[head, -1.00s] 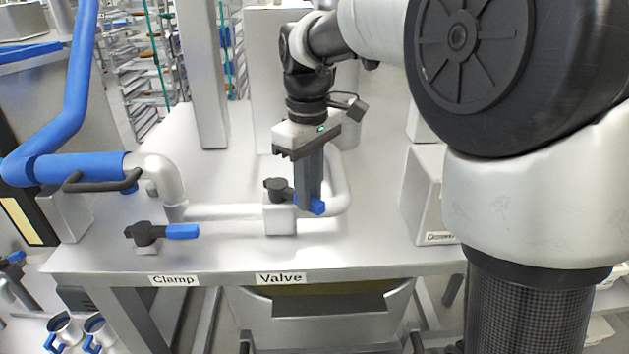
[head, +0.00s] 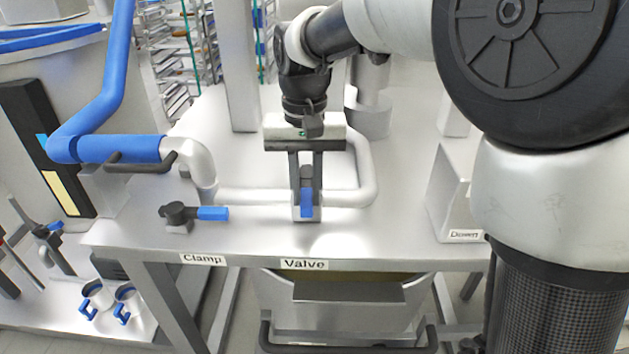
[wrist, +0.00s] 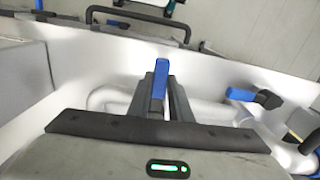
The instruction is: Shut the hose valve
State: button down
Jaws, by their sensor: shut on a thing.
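The hose valve (head: 307,215) sits on the pipe near the table's front edge, above the "Valve" label (head: 304,264). Its blue-tipped handle (head: 307,203) points toward the table's front edge, across the pipe (head: 252,196). My gripper (head: 306,196) reaches down from above, with one finger on each side of the handle, shut on it. In the wrist view, the blue handle (wrist: 160,79) shows between the two dark fingers. The fingers hide part of the valve body.
The clamp (head: 176,214) with its blue lever (head: 213,213) stands to the left on the same table. A blue hose (head: 115,149) joins the pipe at the left. A grey box (head: 457,205) stands at the right. The table behind the pipe is mostly clear.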

jog(key=shift+a+r+m, duration=0.1)
jog(key=shift+a+m, duration=0.15)
jog(key=shift+m, duration=0.05)
dwell(0.4)
jog(key=c, duration=1.6)
grip_release()
notch_tip(320, 180, up, 17)
jog(key=shift+r+p, duration=0.2)
jog(key=shift+p, duration=0.6)
